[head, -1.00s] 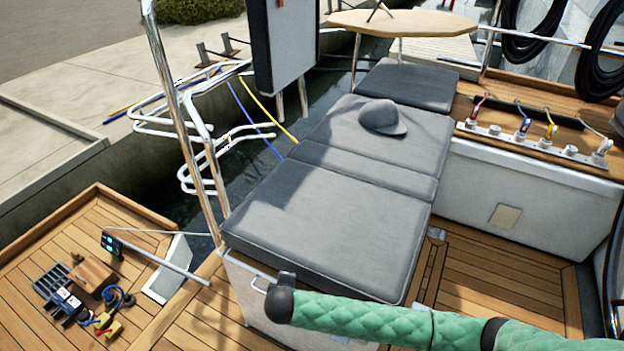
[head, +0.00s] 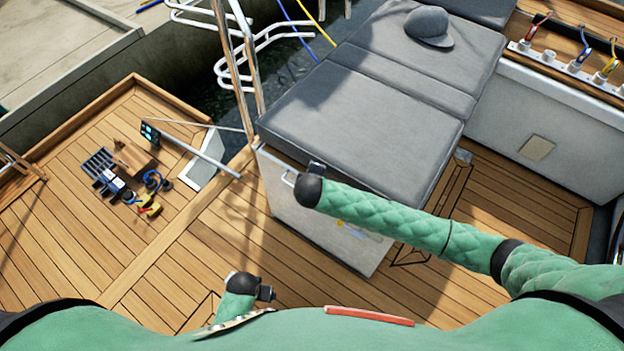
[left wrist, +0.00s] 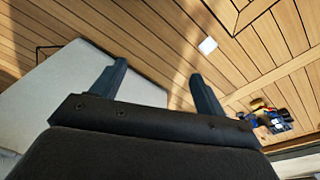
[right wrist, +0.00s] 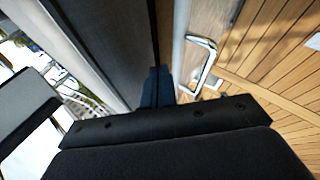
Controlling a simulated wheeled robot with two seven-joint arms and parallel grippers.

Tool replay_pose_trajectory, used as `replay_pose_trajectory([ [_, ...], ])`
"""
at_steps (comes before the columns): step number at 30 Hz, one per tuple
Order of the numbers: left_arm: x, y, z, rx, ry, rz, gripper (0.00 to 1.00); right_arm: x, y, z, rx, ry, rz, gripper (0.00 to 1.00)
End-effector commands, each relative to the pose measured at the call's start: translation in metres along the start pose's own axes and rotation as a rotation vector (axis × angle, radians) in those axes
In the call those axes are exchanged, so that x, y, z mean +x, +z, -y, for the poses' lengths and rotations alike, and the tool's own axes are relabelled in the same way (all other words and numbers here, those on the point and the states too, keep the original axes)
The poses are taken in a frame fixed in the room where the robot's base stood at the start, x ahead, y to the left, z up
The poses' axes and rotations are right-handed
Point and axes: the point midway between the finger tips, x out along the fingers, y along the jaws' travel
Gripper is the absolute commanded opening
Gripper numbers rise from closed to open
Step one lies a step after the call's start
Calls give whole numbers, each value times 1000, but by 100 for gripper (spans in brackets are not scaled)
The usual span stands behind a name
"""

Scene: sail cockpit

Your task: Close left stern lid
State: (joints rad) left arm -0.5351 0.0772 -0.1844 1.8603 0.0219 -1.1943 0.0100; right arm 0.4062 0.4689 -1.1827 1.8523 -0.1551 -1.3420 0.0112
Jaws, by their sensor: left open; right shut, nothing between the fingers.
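The padded bench (head: 370,115) has grey cushions on a white box (head: 300,215). I take its near cushion (head: 385,130) to be the stern lid. It lies about level with the cushion behind it; I cannot tell if it is fully down. My right gripper (head: 316,166) is at the bench's near end, by the cushion edge. In the right wrist view my right gripper (right wrist: 158,72) is shut and empty, beside a metal handle (right wrist: 200,62). My left gripper (head: 268,293) is low over the deck; in the left wrist view (left wrist: 160,75) its fingers are open and empty.
A metal post (head: 235,75) and white rails (head: 200,20) stand left of the bench. A grey cap (head: 428,25) lies on the far cushion. Tools and a wooden block (head: 135,155) lie on the left deck. The wooden deck (head: 190,270) before the bench is mostly clear.

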Motion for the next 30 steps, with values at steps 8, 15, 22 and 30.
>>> replay_pose_trajectory([
  [8, 7, 2, 1, 0, -1, -1, 74, -10, -1, -4, 1, 2, -1, 0],
  [15, -9, -4, -2, 0, 2, -4, 74, -27, -2, 0, 1, 2, -2, 0],
  [22, -38, -14, -5, 0, 6, -7, 74, -56, -3, 7, 2, 2, -3, 0],
  [30, -70, -21, -9, 0, 11, -9, 74, -91, -5, 14, 2, 3, -3, 0],
])
